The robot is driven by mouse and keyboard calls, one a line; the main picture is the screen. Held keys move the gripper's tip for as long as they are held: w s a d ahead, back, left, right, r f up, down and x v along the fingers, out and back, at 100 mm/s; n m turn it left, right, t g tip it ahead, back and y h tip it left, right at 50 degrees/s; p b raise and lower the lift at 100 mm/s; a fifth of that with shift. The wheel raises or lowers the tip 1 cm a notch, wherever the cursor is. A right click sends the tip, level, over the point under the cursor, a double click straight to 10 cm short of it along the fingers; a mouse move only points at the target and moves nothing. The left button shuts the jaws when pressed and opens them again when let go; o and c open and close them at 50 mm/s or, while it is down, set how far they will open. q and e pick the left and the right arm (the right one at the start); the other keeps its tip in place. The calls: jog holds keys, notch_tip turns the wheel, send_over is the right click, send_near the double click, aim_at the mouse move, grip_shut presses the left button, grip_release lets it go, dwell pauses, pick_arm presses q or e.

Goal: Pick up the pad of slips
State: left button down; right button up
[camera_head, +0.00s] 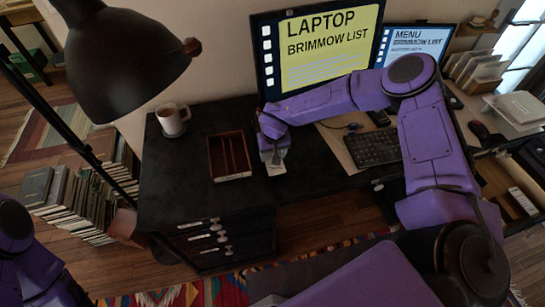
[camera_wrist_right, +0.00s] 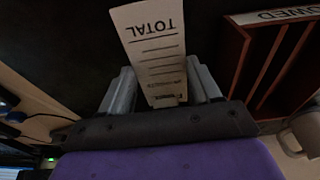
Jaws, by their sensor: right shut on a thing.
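The pad of slips (camera_wrist_right: 152,42) is a white paper slip printed "TOTAL" with several ruled lines. In the right wrist view it stands out between the two grey fingers of my right gripper (camera_wrist_right: 162,90), which is shut on it. In the head view my right gripper (camera_head: 273,152) is over the black desk, right of the wooden tray, and the pad's pale end (camera_head: 276,168) shows just below the fingers. I cannot tell whether the pad touches the desk. Only part of my left arm shows at the lower left; its gripper is out of view.
The divided wooden tray (camera_head: 230,176) lies left of my right gripper; its edge (camera_wrist_right: 248,45) shows close by. A mug (camera_head: 172,120) stands at the desk's back left, under a black lamp (camera_head: 120,60). Monitors (camera_head: 318,50) and a keyboard (camera_head: 372,148) are at the right.

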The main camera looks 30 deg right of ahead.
jog(key=shift+r+b, duration=0.3)
jog(key=shift+s+r, duration=0.1)
jog(key=shift+r, duration=0.25)
jog(key=s+a, duration=0.2)
jog(key=s, duration=0.9)
jog(key=s+a+b, duration=0.1)
jog(key=s+a, duration=0.2)
jog(key=s, duration=0.9)
jog(key=shift+a, duration=0.3)
jog(key=shift+s+r, duration=0.1)
notch_tip(320, 180, up, 6)
jog(key=p, duration=0.7)
